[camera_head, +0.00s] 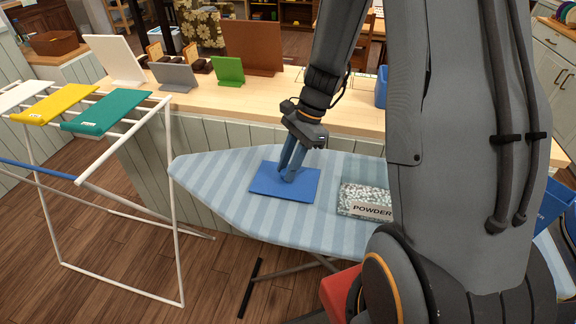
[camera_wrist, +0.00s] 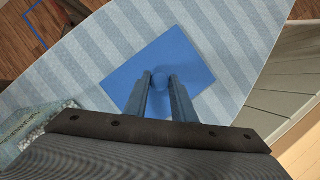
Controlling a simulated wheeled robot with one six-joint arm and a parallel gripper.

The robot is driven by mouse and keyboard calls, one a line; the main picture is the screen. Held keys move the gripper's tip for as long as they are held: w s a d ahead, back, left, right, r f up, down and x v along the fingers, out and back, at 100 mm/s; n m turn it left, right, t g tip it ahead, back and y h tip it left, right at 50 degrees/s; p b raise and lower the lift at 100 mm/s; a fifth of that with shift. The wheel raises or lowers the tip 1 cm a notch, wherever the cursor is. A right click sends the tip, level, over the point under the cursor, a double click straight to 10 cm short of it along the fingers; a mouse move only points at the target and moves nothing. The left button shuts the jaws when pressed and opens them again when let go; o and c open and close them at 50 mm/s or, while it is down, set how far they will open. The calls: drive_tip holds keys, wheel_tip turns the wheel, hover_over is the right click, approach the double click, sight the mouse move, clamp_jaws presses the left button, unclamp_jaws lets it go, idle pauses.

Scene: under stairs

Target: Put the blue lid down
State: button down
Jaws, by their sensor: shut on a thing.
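The blue lid (camera_head: 266,184) is a flat rectangular plate with a small round knob. It is over the striped ironing board (camera_head: 225,204), left of the powder box. My gripper (camera_head: 290,174) points down at it and is shut on its knob. In the wrist view the blue lid (camera_wrist: 190,62) is seen from above, with the knob between the two fingers of my gripper (camera_wrist: 160,82). The lid looks flat and level, close to the board. I cannot tell whether it touches the cloth.
A box marked POWDER (camera_head: 364,201) stands on the board, right of the lid. A white drying rack (camera_head: 172,200) with yellow and teal folded pieces stands at the left. A wooden counter (camera_head: 205,108) with several upright panels runs behind. The board's left end is clear.

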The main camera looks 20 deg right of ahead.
drive_tip(key=c, duration=1.5)
unclamp_jaws()
drive_tip(key=b+v, duration=0.3)
drive_tip(key=v, duration=0.9)
drive_tip(key=s+a+f+n+h, duration=0.1)
drive_tip(key=s+f+n, duration=0.1)
drive_tip(key=n, duration=0.3)
drive_tip(key=s+a+f+n+t+h, duration=0.1)
drive_tip(key=s+a+f+n+h, duration=0.1)
drive_tip(key=s+n, duration=0.2)
drive_tip(key=s+a+f+n+t+h, duration=0.1)
drive_tip(key=s+a+n, duration=0.1)
drive_tip(key=s+n, duration=0.2)
drive_tip(key=shift+a+f+n, duration=0.1)
drive_tip(key=shift+f+n, duration=0.1)
drive_tip(key=shift+n, duration=0.5)
drive_tip(key=shift+a+f+n, duration=0.1)
drive_tip(key=shift+f+n, duration=0.1)
drive_tip(key=shift+n, duration=0.5)
